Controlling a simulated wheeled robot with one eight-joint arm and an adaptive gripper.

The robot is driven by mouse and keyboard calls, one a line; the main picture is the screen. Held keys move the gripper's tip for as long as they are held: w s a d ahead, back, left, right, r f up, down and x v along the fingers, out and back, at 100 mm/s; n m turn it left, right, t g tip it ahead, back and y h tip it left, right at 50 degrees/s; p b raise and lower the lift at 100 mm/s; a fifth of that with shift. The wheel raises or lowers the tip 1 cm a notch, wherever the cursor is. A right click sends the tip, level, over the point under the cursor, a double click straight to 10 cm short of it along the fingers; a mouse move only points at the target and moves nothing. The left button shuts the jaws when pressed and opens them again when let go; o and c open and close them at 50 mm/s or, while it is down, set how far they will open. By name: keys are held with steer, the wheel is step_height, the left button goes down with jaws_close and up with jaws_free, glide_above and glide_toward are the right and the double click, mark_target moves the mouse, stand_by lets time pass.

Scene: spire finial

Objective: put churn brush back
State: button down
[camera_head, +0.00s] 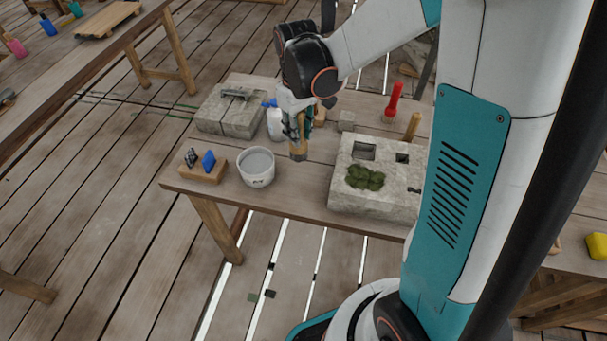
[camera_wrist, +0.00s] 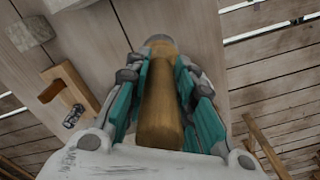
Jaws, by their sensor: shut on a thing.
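My gripper (camera_head: 299,128) is shut on a wooden-handled tool, which I take to be the churn brush (camera_head: 298,150). It hangs upright above the workbench, handle up and grey end down, just right of the white bucket (camera_head: 257,167). In the wrist view my gripper (camera_wrist: 162,78) has its teal-padded fingers on both sides of the brown round handle (camera_wrist: 160,115), with the grey end (camera_wrist: 159,39) beyond them. I cannot tell whether the end touches the bench. The bucket holds a greyish content.
A wooden block (camera_head: 203,173) holds a blue piece and a dark piece. A white blue-topped bottle (camera_head: 274,124) stands close behind my gripper. A mossy stone block (camera_head: 373,197) with recesses is at right, a flatter stone (camera_head: 230,112) at back left, a red tool (camera_head: 392,101) behind.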

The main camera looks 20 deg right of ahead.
mark_target(302, 145)
step_height(302, 145, up, 9)
steer(key=s+n+p, duration=0.2)
steer(key=n, duration=0.3)
steer(key=f+b, duration=0.3)
steer(key=f, duration=0.6)
steer(key=f+b, duration=0.3)
steer(key=f, duration=0.7)
steer(key=shift+w+d+f, duration=0.1)
steer(key=shift+d+f, duration=0.1)
steer(key=shift+f, duration=0.05)
steer(key=shift+f+b, duration=0.1)
steer(key=shift+b, duration=0.25)
steer(key=c, duration=1.4)
jaws_free()
steer(key=shift+o, duration=0.2)
